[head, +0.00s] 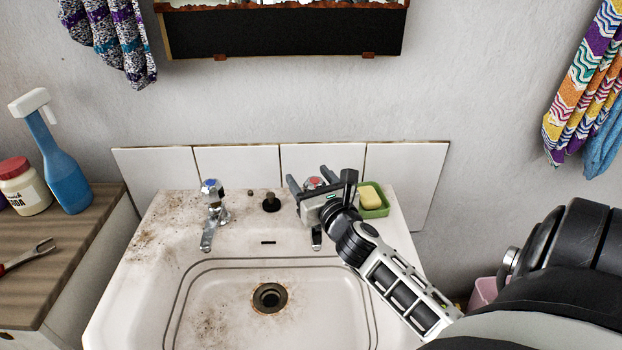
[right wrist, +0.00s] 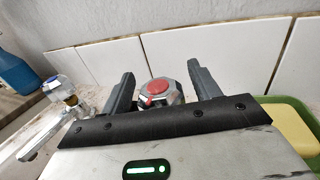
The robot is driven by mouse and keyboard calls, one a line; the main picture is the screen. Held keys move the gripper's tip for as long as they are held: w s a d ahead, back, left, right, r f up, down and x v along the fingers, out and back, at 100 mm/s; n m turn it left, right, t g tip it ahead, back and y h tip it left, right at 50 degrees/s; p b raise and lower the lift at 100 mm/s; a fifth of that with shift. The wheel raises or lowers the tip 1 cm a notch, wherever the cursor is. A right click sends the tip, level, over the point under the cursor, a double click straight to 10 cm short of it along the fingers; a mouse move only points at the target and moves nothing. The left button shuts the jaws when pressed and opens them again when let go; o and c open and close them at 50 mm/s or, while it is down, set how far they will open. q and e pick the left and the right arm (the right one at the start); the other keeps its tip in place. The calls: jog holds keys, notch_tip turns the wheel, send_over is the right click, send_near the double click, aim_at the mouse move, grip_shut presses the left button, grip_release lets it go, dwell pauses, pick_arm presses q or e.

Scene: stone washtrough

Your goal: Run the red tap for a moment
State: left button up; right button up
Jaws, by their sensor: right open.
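The red tap (head: 313,183) stands at the right of the sink's back ledge, its chrome head topped by a red disc. In the right wrist view the red tap (right wrist: 159,92) sits between the two fingers of my right gripper (right wrist: 160,88), which are open with a gap on each side of the head. In the head view my right gripper (head: 318,183) covers most of the tap body; only the spout end shows below it. No water is visible under the spout. My left gripper is not in view.
A blue-topped tap (head: 212,200) stands to the left and a black plug (head: 271,202) between the taps. A green soap dish (head: 376,210) with yellow soap (head: 371,196) is close to my right gripper. The dirty basin (head: 220,310) is empty. White tiles (head: 236,172) stand behind.

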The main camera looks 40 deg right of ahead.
jog(key=c, duration=1)
jog(key=shift+y, duration=0.3)
